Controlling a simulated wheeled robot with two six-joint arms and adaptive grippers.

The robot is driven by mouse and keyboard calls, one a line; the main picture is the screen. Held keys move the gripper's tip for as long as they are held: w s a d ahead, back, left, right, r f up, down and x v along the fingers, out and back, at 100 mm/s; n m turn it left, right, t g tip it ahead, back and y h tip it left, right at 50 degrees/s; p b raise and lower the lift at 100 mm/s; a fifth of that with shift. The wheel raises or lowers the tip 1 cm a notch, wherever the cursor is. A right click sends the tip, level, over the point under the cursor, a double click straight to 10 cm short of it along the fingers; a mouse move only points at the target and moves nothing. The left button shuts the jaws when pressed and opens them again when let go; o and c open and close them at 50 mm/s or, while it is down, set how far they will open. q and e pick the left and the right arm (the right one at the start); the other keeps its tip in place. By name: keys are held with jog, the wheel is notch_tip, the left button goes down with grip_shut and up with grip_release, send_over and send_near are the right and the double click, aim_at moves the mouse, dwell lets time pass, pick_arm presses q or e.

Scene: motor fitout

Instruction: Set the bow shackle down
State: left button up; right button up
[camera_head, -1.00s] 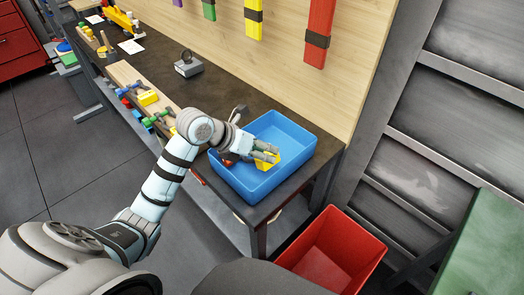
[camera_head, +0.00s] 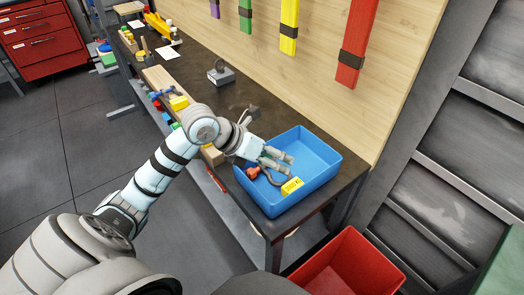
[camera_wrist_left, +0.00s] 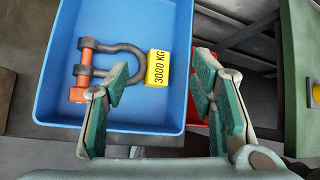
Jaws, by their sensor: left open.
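The bow shackle (camera_head: 270,179) lies in the blue tray (camera_head: 322,183), with an orange-red pin and a yellow tag. In the left wrist view the shackle (camera_wrist_left: 127,49) lies flat on the tray floor, its tag reading "3000 KG". My left gripper (camera_head: 287,162) is over the tray, beside the shackle and apart from it. My right gripper is not in view.
The tray stands at the bench's (camera_head: 240,98) near right end. A red bin (camera_head: 350,265) is on the floor below. A grey block with a ring (camera_head: 221,74) sits farther back. Coloured straps hang on the wooden back panel (camera_head: 320,60). The tray's right part is empty.

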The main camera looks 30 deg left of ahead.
pick_arm(q)
jog(key=v, duration=0.6)
dwell(0.4)
